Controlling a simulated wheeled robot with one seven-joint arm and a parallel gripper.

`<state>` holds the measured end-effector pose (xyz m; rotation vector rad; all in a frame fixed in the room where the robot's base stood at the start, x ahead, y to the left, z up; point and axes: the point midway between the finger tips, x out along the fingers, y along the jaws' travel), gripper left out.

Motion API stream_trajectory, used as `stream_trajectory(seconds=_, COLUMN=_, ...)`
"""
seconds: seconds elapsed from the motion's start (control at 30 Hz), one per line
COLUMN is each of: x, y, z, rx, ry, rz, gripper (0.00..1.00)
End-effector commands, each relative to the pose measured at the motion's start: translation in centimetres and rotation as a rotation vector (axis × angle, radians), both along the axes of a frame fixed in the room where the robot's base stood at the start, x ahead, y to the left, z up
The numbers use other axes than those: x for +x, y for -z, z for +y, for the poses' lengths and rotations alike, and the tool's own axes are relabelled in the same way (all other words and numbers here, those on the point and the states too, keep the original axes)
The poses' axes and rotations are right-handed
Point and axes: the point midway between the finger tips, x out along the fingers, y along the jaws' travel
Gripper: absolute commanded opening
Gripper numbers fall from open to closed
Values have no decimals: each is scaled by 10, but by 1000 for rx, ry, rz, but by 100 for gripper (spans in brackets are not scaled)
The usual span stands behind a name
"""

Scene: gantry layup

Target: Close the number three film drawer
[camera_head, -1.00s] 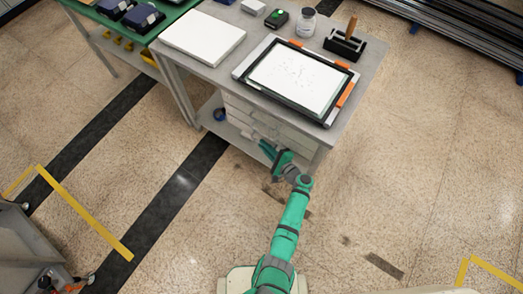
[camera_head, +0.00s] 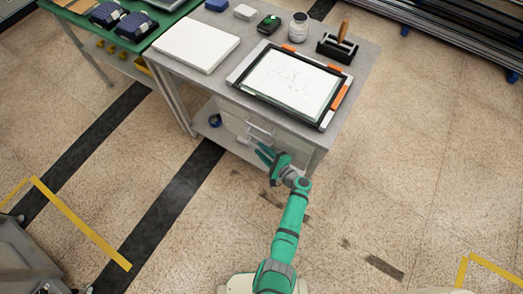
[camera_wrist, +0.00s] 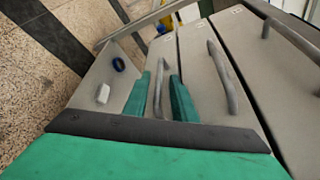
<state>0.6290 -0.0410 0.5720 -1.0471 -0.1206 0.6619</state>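A stack of pale grey film drawers (camera_head: 247,122) is under the workbench top. In the wrist view three bar handles show: one on the front at the right (camera_wrist: 292,38), one on the middle front (camera_wrist: 222,72), and one on the lowest front (camera_wrist: 158,88). The number labels are too small to read, and I cannot tell how far each drawer stands out. My gripper (camera_head: 265,154) is at the lower drawer fronts. In the wrist view its two green fingers (camera_wrist: 158,98) are apart, on either side of the lowest handle; contact cannot be told.
The bench top (camera_head: 225,88) carries a framed tray (camera_head: 291,80), a white slab (camera_head: 196,44), a jar (camera_head: 298,27) and a black holder (camera_head: 335,49). A lower shelf holds a blue ring (camera_wrist: 118,64) and a white block (camera_wrist: 103,94). Floor at the right is open.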

Motion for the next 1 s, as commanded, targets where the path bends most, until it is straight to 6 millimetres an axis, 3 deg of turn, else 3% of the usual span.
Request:
stream_trajectory(seconds=0.17, x=-12, y=-4, z=-9, rx=1, ry=4, rz=-2, gripper=26)
stream_trajectory(seconds=0.6, x=-74, y=-19, z=-51, rx=0, ry=2, rz=1, gripper=26)
stream_trajectory(seconds=1.0, x=-87, y=-22, z=-60, rx=0, ry=-1, rz=1, gripper=26)
